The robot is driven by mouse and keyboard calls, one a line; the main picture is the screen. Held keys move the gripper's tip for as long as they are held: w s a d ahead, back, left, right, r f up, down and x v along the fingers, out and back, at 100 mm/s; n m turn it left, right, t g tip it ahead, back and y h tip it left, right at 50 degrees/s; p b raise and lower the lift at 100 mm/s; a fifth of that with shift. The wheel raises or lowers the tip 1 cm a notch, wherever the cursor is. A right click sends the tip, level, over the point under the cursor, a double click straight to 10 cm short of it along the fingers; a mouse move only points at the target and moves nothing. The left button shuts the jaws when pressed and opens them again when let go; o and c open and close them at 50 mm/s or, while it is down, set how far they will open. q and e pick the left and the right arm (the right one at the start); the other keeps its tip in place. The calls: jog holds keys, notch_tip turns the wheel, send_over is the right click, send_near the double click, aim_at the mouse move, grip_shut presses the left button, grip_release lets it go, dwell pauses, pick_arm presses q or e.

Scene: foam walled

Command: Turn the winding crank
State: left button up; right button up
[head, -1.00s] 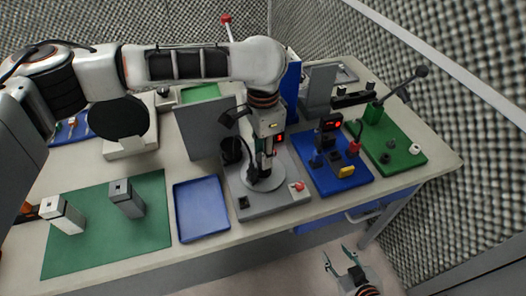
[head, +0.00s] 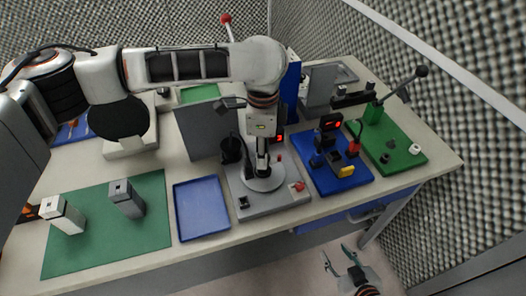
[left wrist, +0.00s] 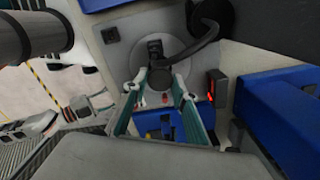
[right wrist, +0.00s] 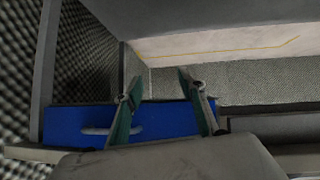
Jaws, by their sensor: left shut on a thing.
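The winding crank is a grey base plate (head: 283,203) with a round light-grey disc (head: 268,182) and a black crank arm. In the left wrist view, the disc (left wrist: 176,48) and the curved black crank arm (left wrist: 200,45) show close up. My left gripper (head: 262,168) points down over the disc, and it also shows in the left wrist view (left wrist: 160,80). It is shut on the crank's handle, which the fingers and wrist mostly hide. My right gripper (head: 343,258) is open and empty below the table's front edge; its spread fingers show in the right wrist view (right wrist: 160,85).
A blue tray (head: 202,208) and a green mat (head: 90,245) with two upright blocks lie left of the crank. A blue board (head: 335,177) and a green board with a lever (head: 405,148) stand to the right. A grey panel (head: 197,130) stands behind.

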pick_arm(q)
jog(key=shift+m, duration=17.4)
jog(key=shift+m, duration=0.4)
